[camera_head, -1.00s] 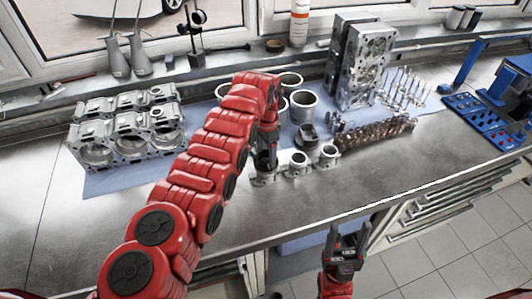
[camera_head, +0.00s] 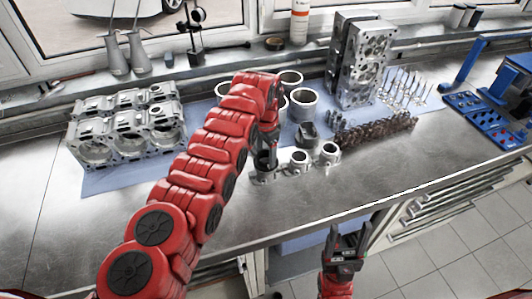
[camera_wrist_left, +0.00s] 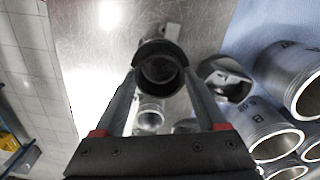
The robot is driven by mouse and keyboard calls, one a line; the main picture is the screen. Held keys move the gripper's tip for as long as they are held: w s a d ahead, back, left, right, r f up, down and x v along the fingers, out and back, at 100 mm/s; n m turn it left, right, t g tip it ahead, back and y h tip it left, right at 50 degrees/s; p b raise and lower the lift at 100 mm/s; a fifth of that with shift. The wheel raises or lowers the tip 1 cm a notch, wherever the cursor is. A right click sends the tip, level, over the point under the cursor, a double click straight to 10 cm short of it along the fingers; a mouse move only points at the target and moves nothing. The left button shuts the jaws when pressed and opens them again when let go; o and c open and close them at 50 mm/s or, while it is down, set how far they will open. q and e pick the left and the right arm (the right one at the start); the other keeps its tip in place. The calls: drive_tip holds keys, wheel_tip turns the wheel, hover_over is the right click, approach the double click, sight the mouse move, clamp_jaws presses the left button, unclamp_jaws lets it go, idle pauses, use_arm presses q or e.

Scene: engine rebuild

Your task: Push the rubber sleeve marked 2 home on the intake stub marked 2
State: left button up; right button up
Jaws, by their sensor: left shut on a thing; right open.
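A dark rubber sleeve (camera_head: 263,162) is held upright in my left gripper (camera_head: 266,150), over the leftmost of three metal intake stubs. The flange (camera_head: 262,181) of that stub shows just under the sleeve. I cannot tell how far the sleeve is down on it. In the left wrist view the sleeve (camera_wrist_left: 162,52) is a black ring between the two fingers (camera_wrist_left: 160,72). Two more stubs, the middle one (camera_head: 298,164) and the right one (camera_head: 329,154), stand beside it with open tops. No number marks are readable. My right gripper (camera_head: 347,242) is open and empty in front of the bench.
An engine block (camera_head: 125,135) stands at left on the blue mat (camera_head: 105,183). The bench front (camera_head: 300,200) is clear.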

use_arm(q)
drive_tip(key=c, duration=0.5)
drive_tip(key=shift+o, duration=0.2)
drive_tip(key=shift+s+f+b, duration=0.1)
drive_tip(key=shift+f+b, duration=0.5)
drive_tip(key=shift+f, duration=0.15)
drive_tip(key=o, duration=1.3)
drive_tip(key=shift+r, duration=0.1)
